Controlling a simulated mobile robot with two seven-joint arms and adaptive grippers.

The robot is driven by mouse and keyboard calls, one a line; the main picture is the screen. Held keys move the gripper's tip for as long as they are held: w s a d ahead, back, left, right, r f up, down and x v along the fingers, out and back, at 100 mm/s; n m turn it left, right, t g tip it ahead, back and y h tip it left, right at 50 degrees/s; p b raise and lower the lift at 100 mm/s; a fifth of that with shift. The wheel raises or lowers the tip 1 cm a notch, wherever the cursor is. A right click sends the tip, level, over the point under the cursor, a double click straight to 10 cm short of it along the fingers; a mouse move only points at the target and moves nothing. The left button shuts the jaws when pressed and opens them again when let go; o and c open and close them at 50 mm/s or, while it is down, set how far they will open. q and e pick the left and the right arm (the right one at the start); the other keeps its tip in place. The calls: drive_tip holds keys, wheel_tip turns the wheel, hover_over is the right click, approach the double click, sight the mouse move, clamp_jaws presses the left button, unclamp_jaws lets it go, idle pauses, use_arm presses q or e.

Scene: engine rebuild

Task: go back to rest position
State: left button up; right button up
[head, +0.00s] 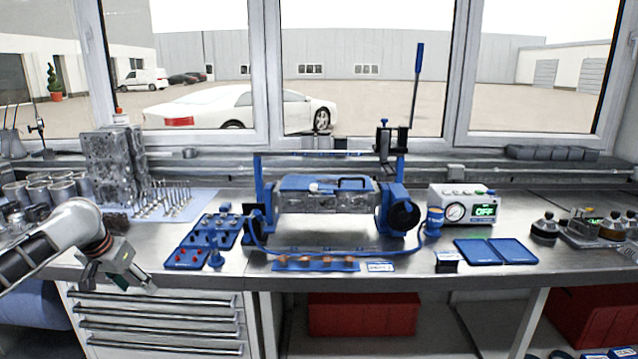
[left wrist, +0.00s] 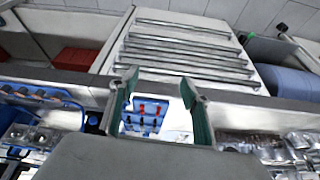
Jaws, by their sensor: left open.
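My left gripper (head: 122,279) hangs in front of the bench's front edge at the left, above the drawer cabinet. Its fingers are apart and I see nothing held between them. In the left wrist view the two green-lined fingers (left wrist: 160,108) stand apart, with a blue tray (left wrist: 140,113) of red and black pieces showing beyond them. In the head view this blue tray (head: 207,240) lies on the bench to the right of the gripper, apart from it. My right gripper is not in view.
The steel bench (head: 330,256) carries a blue fixture (head: 325,183) holding a metal block. Metal engine blocks (head: 112,163) and cylinders stand at left. Drawers (head: 160,325) are below the gripper.

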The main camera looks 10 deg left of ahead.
use_arm(q)
drive_tip(key=s+d+f+m+t+h, duration=0.1)
drive_tip(key=s+d+f+m, duration=0.15)
drive_tip(key=d+f, duration=0.9)
drive_tip(key=s+d+f+m+t+h, duration=0.1)
drive_tip(key=s+d+f+h, duration=0.15)
drive_tip(key=d+f, duration=0.9)
drive_tip(key=s+d+f+t, duration=0.2)
drive_tip(key=s+d+f, duration=0.5)
drive_tip(key=s+d, duration=0.25)
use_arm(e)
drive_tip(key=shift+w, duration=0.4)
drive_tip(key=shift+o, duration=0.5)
use_arm(q)
drive_tip(key=s+t, duration=0.2)
drive_tip(key=s, duration=1.2)
drive_tip(key=shift+d+m+y, duration=0.2)
drive_tip(key=shift+m+y, duration=0.25)
drive_tip(key=shift+s+f, duration=0.1)
drive_tip(key=shift+f, duration=0.05)
drive_tip(key=c, duration=0.6)
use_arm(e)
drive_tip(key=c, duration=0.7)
use_arm(q)
drive_tip(key=shift+o, duration=0.2)
drive_tip(key=shift+a, duration=0.2)
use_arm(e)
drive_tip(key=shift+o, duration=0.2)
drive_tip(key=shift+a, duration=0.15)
